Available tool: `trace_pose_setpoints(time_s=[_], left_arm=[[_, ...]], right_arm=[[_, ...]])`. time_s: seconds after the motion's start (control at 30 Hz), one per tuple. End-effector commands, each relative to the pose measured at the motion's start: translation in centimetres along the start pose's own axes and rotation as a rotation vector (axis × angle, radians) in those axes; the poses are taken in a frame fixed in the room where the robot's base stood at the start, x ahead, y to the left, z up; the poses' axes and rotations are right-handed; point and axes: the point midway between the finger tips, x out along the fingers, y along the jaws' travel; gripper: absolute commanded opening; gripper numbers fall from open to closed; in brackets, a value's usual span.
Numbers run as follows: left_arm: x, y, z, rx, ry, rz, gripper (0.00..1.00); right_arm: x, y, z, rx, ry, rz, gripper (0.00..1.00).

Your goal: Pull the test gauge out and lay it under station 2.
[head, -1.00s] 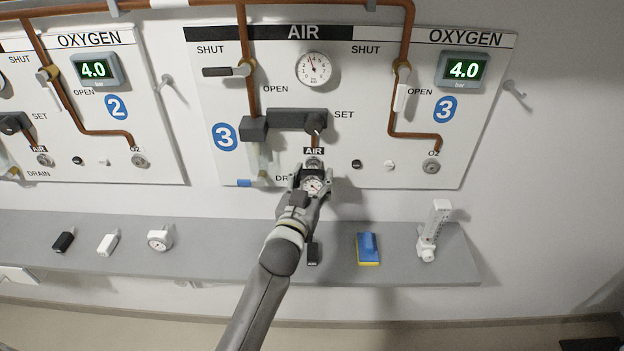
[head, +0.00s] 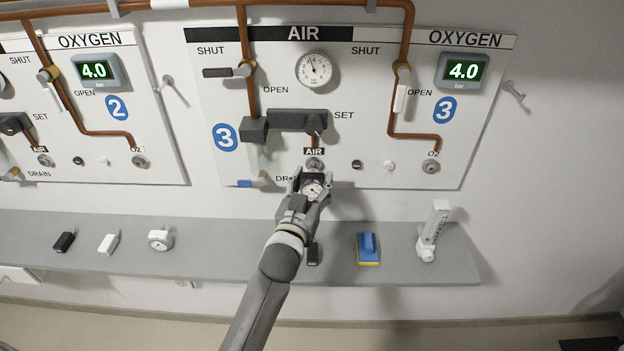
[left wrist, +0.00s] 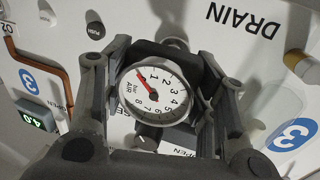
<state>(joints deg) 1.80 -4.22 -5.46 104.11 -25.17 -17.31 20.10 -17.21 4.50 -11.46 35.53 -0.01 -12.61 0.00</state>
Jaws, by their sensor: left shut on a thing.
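The test gauge (head: 313,188), a white round dial on a black body, is held in my left gripper (head: 312,186) in front of the station 3 panel. My fingers are shut on both sides of it. In the left wrist view the dial (left wrist: 155,93) is marked bar and AIR, with its red needle near 0. The station 3 AIR outlet (head: 314,164) shows just above the gauge; a small gap seems to separate them. Station 2's panel (head: 110,165) is at the left, above the grey shelf (head: 210,252). My right gripper is not in view.
Under station 2, the shelf holds a black piece (head: 64,241), a white piece (head: 109,243) and a white round gauge (head: 160,239). Under station 3 are a black piece (head: 313,254), a blue-and-yellow block (head: 368,248) and a flowmeter (head: 433,232). Shelf between the groups is bare.

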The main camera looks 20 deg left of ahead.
Motion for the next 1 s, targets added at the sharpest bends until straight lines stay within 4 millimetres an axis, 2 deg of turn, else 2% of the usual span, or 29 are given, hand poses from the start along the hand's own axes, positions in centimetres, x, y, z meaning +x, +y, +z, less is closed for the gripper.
trace_pose_setpoints(time_s=[1.0], left_arm=[[-1.02, 0.24, -0.09, 0.0, 0.001, 0.0, 0.14]], right_arm=[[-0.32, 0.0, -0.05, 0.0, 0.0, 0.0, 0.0]])
